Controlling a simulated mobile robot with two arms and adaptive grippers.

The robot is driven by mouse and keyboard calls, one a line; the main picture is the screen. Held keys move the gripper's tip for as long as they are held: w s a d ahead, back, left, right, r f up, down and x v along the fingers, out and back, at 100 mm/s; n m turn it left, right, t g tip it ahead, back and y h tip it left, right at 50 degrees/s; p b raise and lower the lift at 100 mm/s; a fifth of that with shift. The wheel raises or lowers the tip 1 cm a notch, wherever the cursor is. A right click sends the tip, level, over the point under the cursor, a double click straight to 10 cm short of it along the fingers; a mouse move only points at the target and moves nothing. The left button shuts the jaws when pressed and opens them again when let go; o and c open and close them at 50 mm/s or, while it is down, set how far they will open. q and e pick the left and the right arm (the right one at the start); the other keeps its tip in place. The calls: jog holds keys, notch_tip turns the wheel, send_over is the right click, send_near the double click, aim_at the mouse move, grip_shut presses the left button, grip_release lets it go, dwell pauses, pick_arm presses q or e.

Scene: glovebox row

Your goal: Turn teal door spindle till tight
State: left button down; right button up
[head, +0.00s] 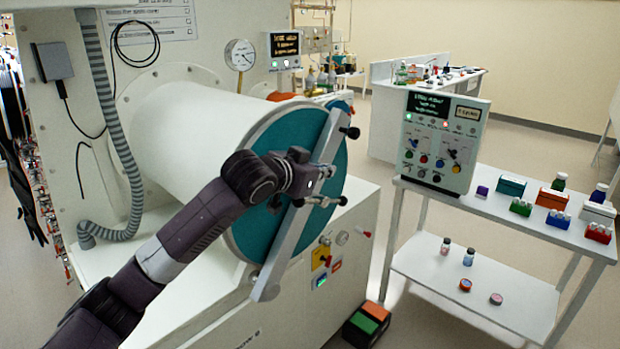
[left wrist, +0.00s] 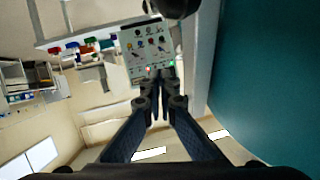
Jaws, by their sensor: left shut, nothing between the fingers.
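The teal door (head: 252,220) closes the end of a white cylindrical chamber, with a pale metal bar (head: 284,250) lying slantwise across it. A spindle handle with dark knobs (head: 325,202) shows at the middle of the bar, partly hidden by my gripper. My left gripper (head: 312,175) is in front of the bar at the spindle, shut and empty. I cannot tell whether it touches the handle. In the left wrist view its fingers (left wrist: 162,82) come together, with the teal door (left wrist: 265,75) at the right and a dark knob (left wrist: 178,7) at the top edge. My right gripper is not in view.
A white cart (head: 490,212) with a control box (head: 437,140) and several small boxes and vials stands to the right. A pressure gauge (head: 240,54) is behind the chamber. A corrugated hose (head: 110,120) runs down the left.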

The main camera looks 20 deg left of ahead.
aim_at(323, 201)
pick_arm(q)
jog(key=b+v, duration=0.1)
jog(key=v, duration=0.5)
jog(key=shift+a+f, duration=0.15)
jog(key=shift+a, duration=0.05)
jog(key=c, duration=2.6)
grip_release()
jog(key=shift+s+b, duration=0.3)
jog(key=shift+s, duration=0.1)
jog(key=shift+o, duration=1.4)
notch_tip(323, 201, down, 7)
jog(key=s+d+g, duration=0.1)
jog(key=d, duration=0.1)
notch_tip(323, 201, down, 5)
jog(key=m+b, duration=0.1)
jog(key=m, duration=0.2)
jog(key=shift+w+a+m+t+y+b, duration=0.35)
jog(key=shift+w+m+t+y+b, duration=0.9)
jog(key=shift+m, duration=1.5)
jog(key=shift+w+a+m+t+y+b, duration=0.1)
jog(key=shift+w+a+m+t+y, duration=0.25)
jog(key=shift+w+m+y, duration=1.25)
jog(key=shift+w+a+m+t+y+b, duration=0.35)
jog(key=shift+w+m+t+b, duration=0.4)
jog(key=shift+w+m, duration=2.1)
jog(key=shift+s+m, duration=1)
jog(key=shift+c, duration=0.4)
